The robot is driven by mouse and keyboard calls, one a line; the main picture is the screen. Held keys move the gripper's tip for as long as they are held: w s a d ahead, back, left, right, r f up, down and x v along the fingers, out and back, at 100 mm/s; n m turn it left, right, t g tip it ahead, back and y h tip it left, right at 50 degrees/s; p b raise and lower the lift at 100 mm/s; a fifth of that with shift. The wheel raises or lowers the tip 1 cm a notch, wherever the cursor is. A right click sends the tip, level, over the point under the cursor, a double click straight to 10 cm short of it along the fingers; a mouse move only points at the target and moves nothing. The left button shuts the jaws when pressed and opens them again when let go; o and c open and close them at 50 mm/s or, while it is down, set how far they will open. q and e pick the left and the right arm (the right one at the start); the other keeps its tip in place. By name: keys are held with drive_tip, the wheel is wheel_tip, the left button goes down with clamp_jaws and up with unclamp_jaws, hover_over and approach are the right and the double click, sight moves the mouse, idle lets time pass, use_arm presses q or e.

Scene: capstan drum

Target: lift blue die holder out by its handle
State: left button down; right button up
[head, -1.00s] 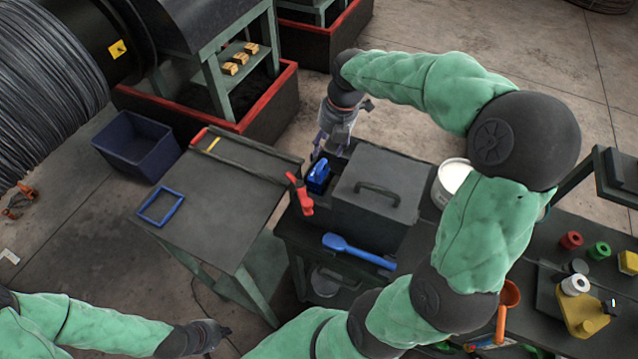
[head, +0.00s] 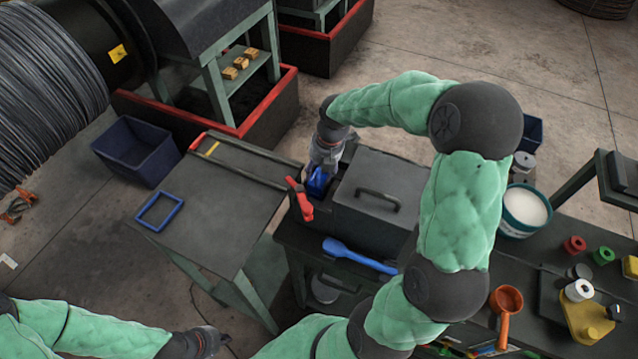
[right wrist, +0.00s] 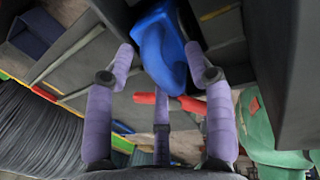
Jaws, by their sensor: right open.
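The blue die holder (head: 318,182) sits in the open left end of the dark box (head: 377,215), partly hidden by my right gripper. My right gripper (head: 321,163) is over it from above. In the right wrist view the holder's blue handle (right wrist: 165,52) lies between the spread fingers of the gripper (right wrist: 163,62), which is open; I see no finger closed on it. My left gripper (head: 219,338) is low at the left, away from the box; its fingers are too small to read.
A red clamp-like handle (head: 300,198) stands at the box's left front, close to the holder. The box's grey lid (head: 382,185) is right of the holder. A blue scoop (head: 358,256) lies in front. The side table holds a blue frame (head: 159,211).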

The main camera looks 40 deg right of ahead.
drive_tip(key=shift+f, duration=0.1)
clamp_jaws()
drive_tip(key=shift+w, duration=0.1)
drive_tip(key=shift+r, duration=0.2)
